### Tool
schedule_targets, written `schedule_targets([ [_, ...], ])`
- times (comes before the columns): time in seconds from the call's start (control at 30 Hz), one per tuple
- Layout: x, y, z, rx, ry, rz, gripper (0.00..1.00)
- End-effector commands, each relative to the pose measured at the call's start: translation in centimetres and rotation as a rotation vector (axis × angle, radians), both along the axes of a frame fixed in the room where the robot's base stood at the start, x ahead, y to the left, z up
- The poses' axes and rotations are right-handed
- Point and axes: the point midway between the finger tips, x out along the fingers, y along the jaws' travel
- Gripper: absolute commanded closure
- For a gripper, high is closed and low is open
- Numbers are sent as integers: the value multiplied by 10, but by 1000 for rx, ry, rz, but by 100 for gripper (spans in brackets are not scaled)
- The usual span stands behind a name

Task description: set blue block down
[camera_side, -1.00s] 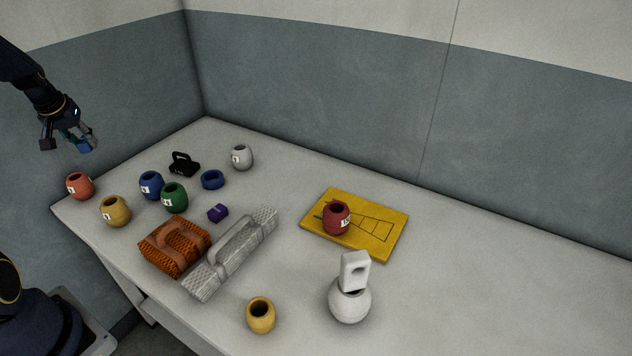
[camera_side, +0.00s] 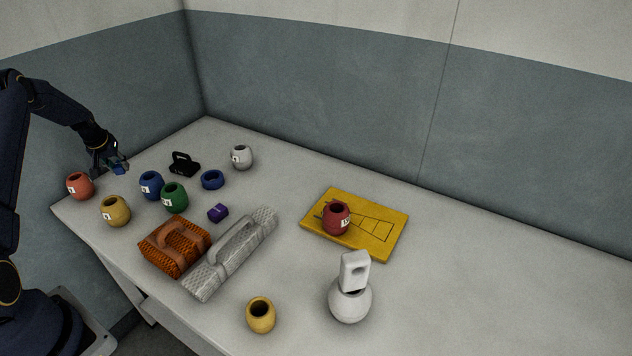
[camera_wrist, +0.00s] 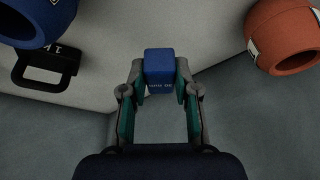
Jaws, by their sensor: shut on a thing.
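The blue block (camera_wrist: 160,70) is a small cube with a line of faint lettering on its face. It is held between the fingertips of my gripper (camera_wrist: 160,82) in the wrist view. In the side view my gripper (camera_side: 112,168) is low at the table's far left corner, between the orange-red pot and the blue pot, and the blue block (camera_side: 121,169) shows at its tips. Whether the block touches the table (camera_side: 450,285) cannot be told.
Near the gripper are an orange-red pot (camera_side: 80,186), a yellow pot (camera_side: 115,211), a blue pot (camera_side: 151,185) and a black handled weight (camera_side: 184,164). A green pot (camera_side: 174,197) and a blue ring (camera_side: 212,180) stand further right. The back wall is close behind.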

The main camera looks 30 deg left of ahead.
Motion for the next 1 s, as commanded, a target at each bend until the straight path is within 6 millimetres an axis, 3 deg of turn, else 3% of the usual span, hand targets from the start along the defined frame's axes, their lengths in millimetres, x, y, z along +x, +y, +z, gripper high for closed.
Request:
schedule_targets([
  [0.2,15,15,-22,4,-2,-1,100],
  [0.37,18,18,-29,4,-2,-1,100],
  [0.6,19,19,-59,4,-3,-1,100],
  [0.93,19,19,-62,3,-2,0,100],
  [0.97,19,19,-62,3,-2,0,69],
  [1.0,19,19,-62,3,-2,0,65],
])
